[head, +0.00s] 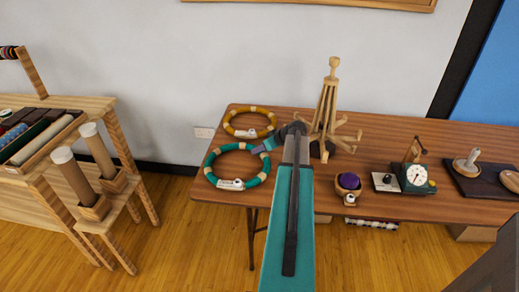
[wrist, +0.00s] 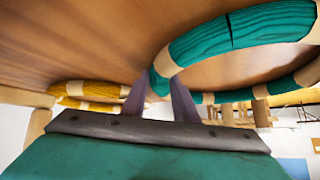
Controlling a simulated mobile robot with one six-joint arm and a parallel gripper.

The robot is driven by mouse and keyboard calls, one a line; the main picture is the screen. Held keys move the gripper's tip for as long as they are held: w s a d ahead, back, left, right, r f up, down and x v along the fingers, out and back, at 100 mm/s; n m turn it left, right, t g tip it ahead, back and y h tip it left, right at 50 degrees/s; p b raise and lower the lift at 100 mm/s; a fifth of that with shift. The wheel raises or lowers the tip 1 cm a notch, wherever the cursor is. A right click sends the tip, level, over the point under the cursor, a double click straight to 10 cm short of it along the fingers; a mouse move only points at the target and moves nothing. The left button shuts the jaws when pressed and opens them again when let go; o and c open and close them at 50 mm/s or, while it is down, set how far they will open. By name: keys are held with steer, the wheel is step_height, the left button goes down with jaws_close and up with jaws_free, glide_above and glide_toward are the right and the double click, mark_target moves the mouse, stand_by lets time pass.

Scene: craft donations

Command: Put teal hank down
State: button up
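The teal hank (head: 208,165) is a ring with tan bands and a white tag, at the left end of the brown table (head: 300,197). It lies level at the tabletop; I cannot tell whether all of it touches the wood. My gripper (head: 268,144) is at the ring's right side. In the wrist view the teal hank (wrist: 240,30) looms large, and its strand fills the gap between the fingers of my gripper (wrist: 160,88). The fingers appear closed on it. The ring's far part is cut off in that view.
A mustard hank (head: 233,129) lies just behind the teal one. A bowl with purple yarn (head: 348,182) and a green dial scale (head: 415,178) stand further right. A wooden shelf (head: 95,104) is left, across a gap.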

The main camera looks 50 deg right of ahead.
steer(key=shift+s+r, duration=0.1)
stand_by(0.3)
steer(key=shift+b+v, duration=0.85)
steer(key=shift+v, duration=5)
steer(key=shift+a+r, duration=0.1)
